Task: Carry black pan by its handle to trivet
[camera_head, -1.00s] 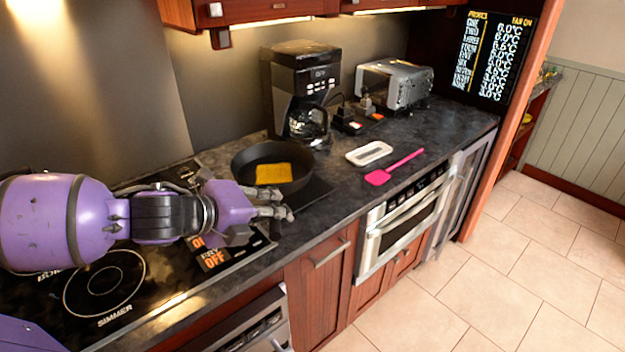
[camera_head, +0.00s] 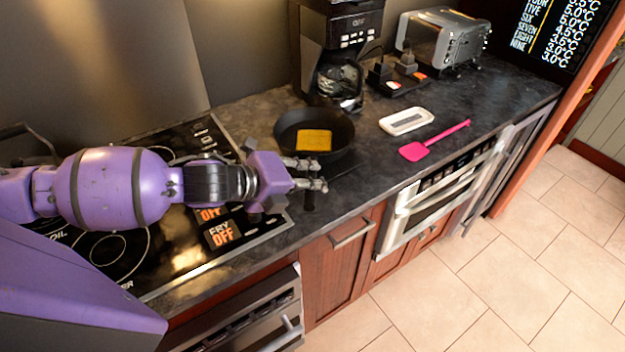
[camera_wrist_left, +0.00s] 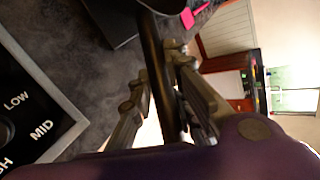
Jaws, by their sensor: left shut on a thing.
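The black pan (camera_head: 283,136) is in the middle of the head view, on or just above the counter, with a yellow-orange slab (camera_head: 314,140) lying in it. My left gripper (camera_head: 312,174) is at the pan's near side, shut on its handle. In the left wrist view the dark handle (camera_wrist_left: 158,62) runs between the two fingers (camera_wrist_left: 152,92). A flat dark slab, seemingly the trivet (camera_head: 346,166), shows at the pan's near right edge. The pan hides much of it, and I cannot tell whether they touch. My right gripper is not in view.
A coffee maker (camera_head: 343,40) stands behind the pan and a toaster (camera_head: 440,42) at the back right. A white dish (camera_head: 406,121) and a pink spatula (camera_head: 435,140) lie to the right. The cooktop (camera_head: 187,262) is under my left arm.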

